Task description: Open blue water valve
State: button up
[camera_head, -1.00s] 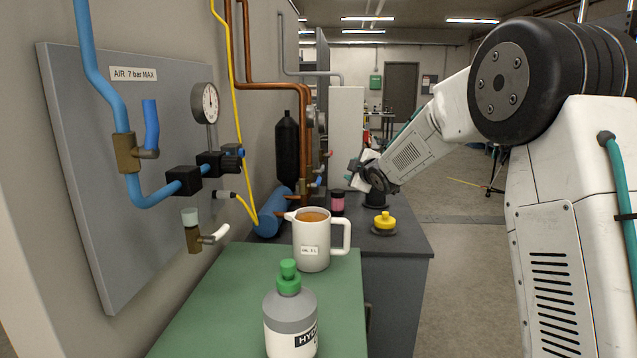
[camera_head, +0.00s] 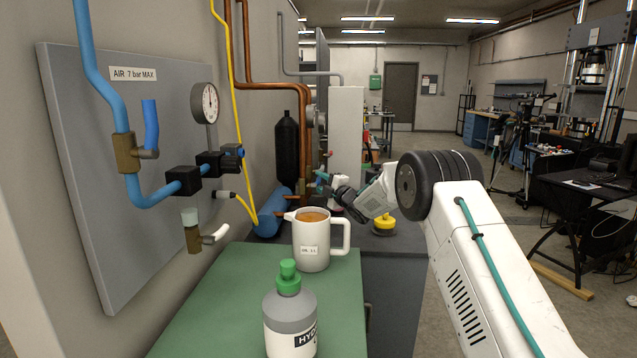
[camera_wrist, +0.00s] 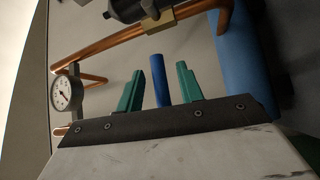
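In the wrist view a blue lever (camera_wrist: 158,82) stands between the two teal fingers of my gripper (camera_wrist: 159,68). The fingers are spread, with a visible gap on each side of the lever. The lever's base is hidden behind the gripper's dark edge. In the head view my gripper (camera_head: 325,178) reaches to the copper pipework beyond the jug, and the lever there cannot be made out. Another blue lever (camera_head: 151,125) sits on a brass valve (camera_head: 127,153) on the near panel marked AIR, far from my gripper.
Copper pipes (camera_wrist: 110,52), a gauge (camera_wrist: 66,92) and a blue tank (camera_wrist: 240,65) lie around the gripper. A white jug (camera_head: 312,245), a green-capped bottle (camera_head: 290,320) and a yellow-topped object (camera_head: 384,222) stand below and near my arm.

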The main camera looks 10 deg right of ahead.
jog(key=shift+w+a, duration=0.3)
jog(key=shift+w, duration=0.25)
jog(key=shift+r, duration=0.1)
grip_shut()
